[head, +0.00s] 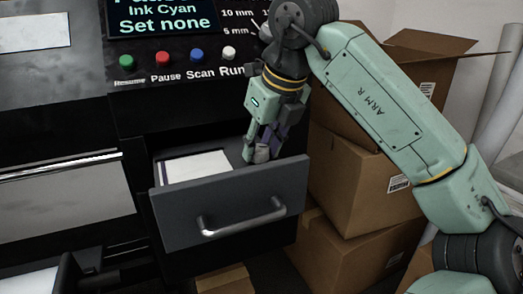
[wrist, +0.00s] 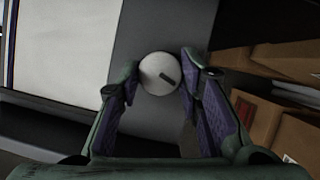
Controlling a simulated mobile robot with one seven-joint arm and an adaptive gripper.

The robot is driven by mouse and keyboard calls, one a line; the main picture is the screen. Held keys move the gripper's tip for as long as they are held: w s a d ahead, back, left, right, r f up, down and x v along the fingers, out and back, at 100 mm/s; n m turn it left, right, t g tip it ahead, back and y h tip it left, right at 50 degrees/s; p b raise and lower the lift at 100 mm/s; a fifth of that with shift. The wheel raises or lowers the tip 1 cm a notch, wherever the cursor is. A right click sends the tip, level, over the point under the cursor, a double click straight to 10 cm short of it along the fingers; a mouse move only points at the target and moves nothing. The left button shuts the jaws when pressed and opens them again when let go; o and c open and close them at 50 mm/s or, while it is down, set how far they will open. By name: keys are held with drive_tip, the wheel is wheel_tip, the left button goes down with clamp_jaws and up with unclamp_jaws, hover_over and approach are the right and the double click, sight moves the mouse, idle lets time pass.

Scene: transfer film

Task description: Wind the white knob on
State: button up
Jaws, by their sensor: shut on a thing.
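The white knob (wrist: 160,73) is round and pale with a dark mark on its face. It sits inside the open drawer (head: 230,210) of the machine, near the right end, on the grey strip beside the white sheet. My gripper (head: 263,150) reaches down into the drawer from above. In the wrist view its purple-padded fingers (wrist: 158,88) stand on either side of the knob and are shut on it. In the head view the fingers cover most of the knob (head: 261,155).
A white sheet (head: 195,167) lies in the drawer left of the knob. The control panel (head: 180,68) with coloured buttons is above; its screen reads "Ink Cyan" and "Set none". Cardboard boxes (head: 350,180) stand close on the right of the drawer.

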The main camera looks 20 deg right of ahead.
drive_tip(key=shift+m, duration=0.4)
drive_tip(key=o, duration=1.2)
drive_tip(key=shift+c, duration=0.2)
drive_tip(key=v, duration=0.7)
drive_tip(key=shift+s+a+r, duration=0.15)
drive_tip(key=shift+s+r, duration=0.05)
drive_tip(key=shift+r, duration=0.05)
